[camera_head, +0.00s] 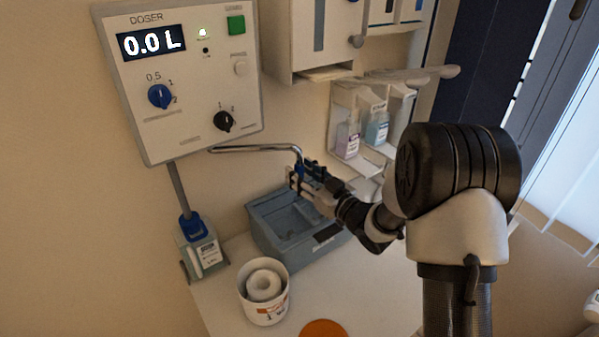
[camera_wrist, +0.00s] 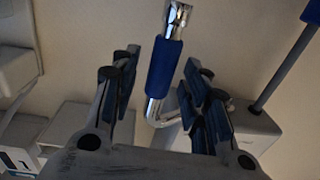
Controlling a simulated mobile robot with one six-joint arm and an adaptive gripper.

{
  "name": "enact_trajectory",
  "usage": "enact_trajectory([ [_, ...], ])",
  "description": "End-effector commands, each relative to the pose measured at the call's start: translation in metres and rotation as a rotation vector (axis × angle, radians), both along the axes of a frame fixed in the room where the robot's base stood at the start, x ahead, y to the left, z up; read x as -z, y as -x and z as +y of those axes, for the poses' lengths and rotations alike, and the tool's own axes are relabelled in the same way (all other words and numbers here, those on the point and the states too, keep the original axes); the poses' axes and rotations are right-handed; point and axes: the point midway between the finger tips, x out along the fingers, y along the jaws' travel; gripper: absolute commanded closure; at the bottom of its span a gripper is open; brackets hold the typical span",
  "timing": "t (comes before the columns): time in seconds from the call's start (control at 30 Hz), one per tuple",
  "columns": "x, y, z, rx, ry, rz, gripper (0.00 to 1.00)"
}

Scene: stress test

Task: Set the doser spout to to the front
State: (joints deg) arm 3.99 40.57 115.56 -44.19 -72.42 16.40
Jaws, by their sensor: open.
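The doser (camera_head: 184,82) is a white wall unit whose display reads 0.0 L. Its chrome spout (camera_head: 256,149) runs from under the unit to the right and bends down at its end. In the wrist view the spout's blue sleeve (camera_wrist: 165,68) and chrome tip stand between the fingers. My gripper (camera_head: 298,177) is at the spout's end, above the grey-blue bin. In the wrist view my gripper (camera_wrist: 163,92) is open, with a finger on each side of the sleeve and gaps visible on both sides.
A grey-blue bin (camera_head: 262,222) stands on the white counter (camera_head: 226,301) below the spout. A white tub (camera_head: 264,312) and an orange disc (camera_head: 323,329) are in front. A blue-capped bottle (camera_head: 201,249) is at left. Wall racks with bottles (camera_head: 347,139) are behind my arm.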

Motion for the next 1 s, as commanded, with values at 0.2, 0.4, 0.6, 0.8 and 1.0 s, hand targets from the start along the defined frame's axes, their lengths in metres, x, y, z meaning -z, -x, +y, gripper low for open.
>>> enact_trajectory([
  [0.2, 0.0004, -0.0114, 0.0094, -0.001, 0.001, 0.001, 0.58],
  [0.4, 0.0002, -0.0121, 0.0096, 0.000, 0.001, 0.001, 0.58],
  [0.6, 0.0001, -0.0121, 0.0094, 0.000, 0.001, 0.001, 0.67],
  [0.8, 0.0000, -0.0120, 0.0094, 0.000, 0.000, 0.000, 0.81],
  [1.0, 0.0000, -0.0120, 0.0094, 0.000, 0.000, 0.000, 0.94],
])
